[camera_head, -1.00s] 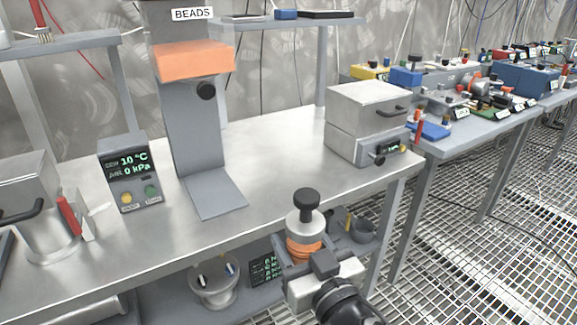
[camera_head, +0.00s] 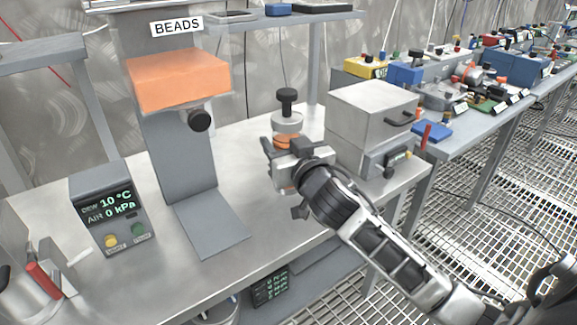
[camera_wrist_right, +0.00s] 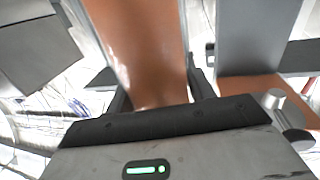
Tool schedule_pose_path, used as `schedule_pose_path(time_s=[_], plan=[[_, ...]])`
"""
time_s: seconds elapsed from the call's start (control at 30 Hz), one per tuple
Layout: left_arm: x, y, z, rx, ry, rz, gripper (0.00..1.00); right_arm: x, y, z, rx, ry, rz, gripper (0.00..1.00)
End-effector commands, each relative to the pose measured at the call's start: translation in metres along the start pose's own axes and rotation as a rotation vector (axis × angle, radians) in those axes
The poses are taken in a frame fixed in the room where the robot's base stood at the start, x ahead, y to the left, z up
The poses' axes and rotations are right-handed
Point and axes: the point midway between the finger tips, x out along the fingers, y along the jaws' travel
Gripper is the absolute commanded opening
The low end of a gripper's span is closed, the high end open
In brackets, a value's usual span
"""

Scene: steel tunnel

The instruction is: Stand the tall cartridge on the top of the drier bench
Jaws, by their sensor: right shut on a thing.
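The tall cartridge (camera_head: 287,122) has a black knob on top, a pale cap and an orange body. My right gripper (camera_head: 283,150) is shut on it and holds it upright over the drier bench (camera_head: 265,205). The lower part of the cartridge is hidden behind the gripper, and I cannot tell whether its base touches the top. In the right wrist view the orange body of the cartridge (camera_wrist_right: 140,50) stands between the fingers. My left gripper is not in view.
A grey column with an orange block (camera_head: 178,82) labelled BEADS stands left of the cartridge. A steel box (camera_head: 372,112) stands close on the right. A display unit (camera_head: 113,212) and a canister (camera_head: 30,285) are at the left. The front middle of the bench is clear.

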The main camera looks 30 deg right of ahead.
Motion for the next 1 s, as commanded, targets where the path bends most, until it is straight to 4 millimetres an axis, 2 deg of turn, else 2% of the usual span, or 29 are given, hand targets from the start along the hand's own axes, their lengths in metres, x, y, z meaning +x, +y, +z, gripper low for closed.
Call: schedule_pose_path(time_s=[0.1,0.23,0.47,0.63,1.0], plan=[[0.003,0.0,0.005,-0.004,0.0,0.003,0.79,0.017,0.012,0.025,-0.002,0.001,0.002,0.15],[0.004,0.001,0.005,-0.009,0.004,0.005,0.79,0.03,0.02,0.043,-0.001,0.003,0.001,0.15],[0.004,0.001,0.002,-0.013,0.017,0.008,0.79,0.041,0.027,0.058,-0.001,0.004,0.0,0.15],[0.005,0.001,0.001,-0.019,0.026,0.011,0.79,0.041,0.027,0.084,0.001,0.001,0.0,0.15],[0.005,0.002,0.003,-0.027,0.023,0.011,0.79,0.041,0.027,0.089,0.001,0.004,-0.001,0.15]])
